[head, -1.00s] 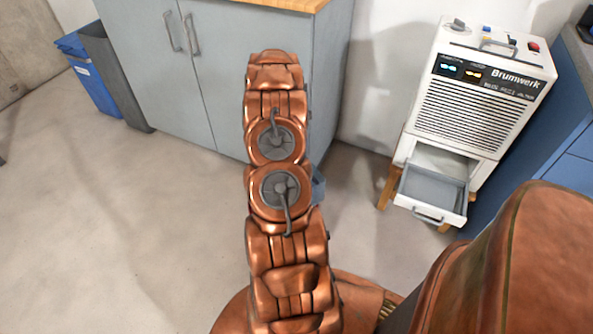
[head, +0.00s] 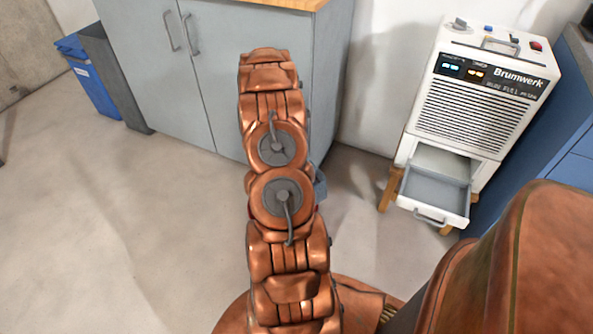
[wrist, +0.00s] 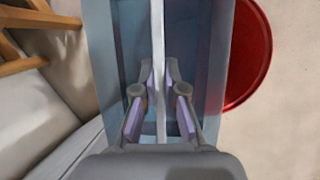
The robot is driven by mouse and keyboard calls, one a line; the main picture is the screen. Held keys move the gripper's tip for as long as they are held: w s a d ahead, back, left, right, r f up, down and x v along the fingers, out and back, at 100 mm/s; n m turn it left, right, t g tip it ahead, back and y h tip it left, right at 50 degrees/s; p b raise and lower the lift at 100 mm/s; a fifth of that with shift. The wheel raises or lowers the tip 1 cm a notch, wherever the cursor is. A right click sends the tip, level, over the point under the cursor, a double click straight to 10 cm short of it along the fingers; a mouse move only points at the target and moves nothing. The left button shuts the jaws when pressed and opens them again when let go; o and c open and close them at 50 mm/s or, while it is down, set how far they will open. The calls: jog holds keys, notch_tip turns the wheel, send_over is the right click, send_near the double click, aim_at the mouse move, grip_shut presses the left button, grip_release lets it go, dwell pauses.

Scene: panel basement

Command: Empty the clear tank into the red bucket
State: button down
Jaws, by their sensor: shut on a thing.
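The clear tank (wrist: 205,40) is a long, bluish see-through box under my gripper in the wrist view. My gripper (wrist: 158,80) is shut on its pale lengthwise bar, one finger on each side. The red bucket (wrist: 250,55) shows at the right as a round red shape, its left part hidden by the tank. The tank seems to be above the bucket's left side; I cannot tell its height or any water in it. In the head view only a small grey-blue piece, perhaps the tank (head: 321,186), shows beside my arm.
The white Brumwerk machine (head: 478,110) stands at the right with its lower grey drawer (head: 435,190) pulled out. A grey cabinet (head: 245,70) stands behind my arm. Blue and grey bins (head: 92,80) stand at far left.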

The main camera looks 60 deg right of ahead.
jog(key=shift+r+g+h+b, duration=0.25)
jog(key=shift+g+h+b, duration=0.2)
jog(key=shift+b, duration=0.85)
jog(key=shift+a+r+m+g+h+b, duration=0.15)
jog(key=shift+m+g+h+b, duration=0.25)
jog(key=shift+h+b, duration=1.15)
dwell(1.3)
jog(key=shift+w+a+m+g+h+b, duration=0.15)
jog(key=shift+g+b, duration=0.3)
jog(key=shift+b, duration=1.45)
jog(key=shift+w+a+m+g+h+b, duration=0.15)
jog(key=shift+g+h+b, duration=0.2)
jog(key=shift+b, duration=1.55)
